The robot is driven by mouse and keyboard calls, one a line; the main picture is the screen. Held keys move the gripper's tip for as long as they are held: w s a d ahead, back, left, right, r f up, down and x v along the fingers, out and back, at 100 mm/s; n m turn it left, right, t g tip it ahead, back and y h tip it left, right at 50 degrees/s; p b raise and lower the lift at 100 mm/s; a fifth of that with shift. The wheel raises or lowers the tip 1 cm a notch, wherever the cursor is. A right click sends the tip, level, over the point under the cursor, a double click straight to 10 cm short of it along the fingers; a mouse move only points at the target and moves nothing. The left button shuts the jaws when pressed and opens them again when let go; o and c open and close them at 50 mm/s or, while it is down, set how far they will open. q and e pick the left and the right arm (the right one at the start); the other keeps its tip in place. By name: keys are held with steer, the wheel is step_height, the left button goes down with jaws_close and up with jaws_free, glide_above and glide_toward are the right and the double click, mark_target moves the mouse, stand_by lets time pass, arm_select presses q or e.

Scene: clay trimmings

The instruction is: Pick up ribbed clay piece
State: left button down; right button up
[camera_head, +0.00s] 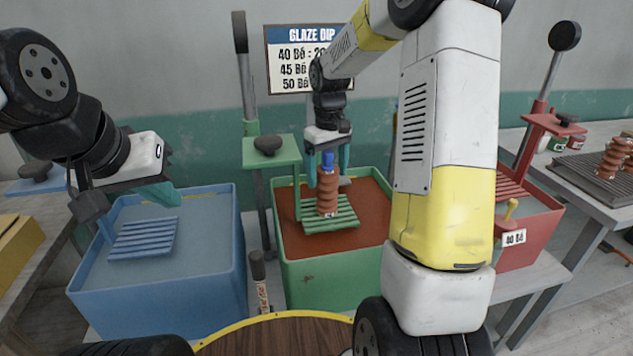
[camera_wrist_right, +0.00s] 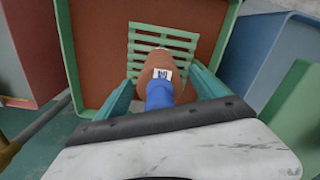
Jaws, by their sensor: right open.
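A brown ribbed clay piece (camera_head: 327,194) with a blue top stands upright on a green slatted rack (camera_head: 345,214) over the green tub. In the right wrist view the clay piece (camera_wrist_right: 157,72) bears a small white label, and its blue top points toward the camera. My right gripper (camera_head: 328,168) is above the rack, with its teal fingers on either side of the piece. The right wrist view shows the fingers apart, with gaps beside the piece. My left gripper (camera_head: 162,192) is empty over the blue tub; its finger gap is not clear.
The green tub (camera_head: 325,272) holds reddish-brown liquid. A blue tub (camera_head: 165,290) with a slatted rack is at left, and a red tub (camera_head: 535,228) at right. More ribbed pieces (camera_head: 612,160) stand on a dark tray at far right. My right arm hides part of the middle.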

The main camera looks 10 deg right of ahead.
jaws_close()
steer(key=shift+r, duration=0.1)
stand_by(0.4)
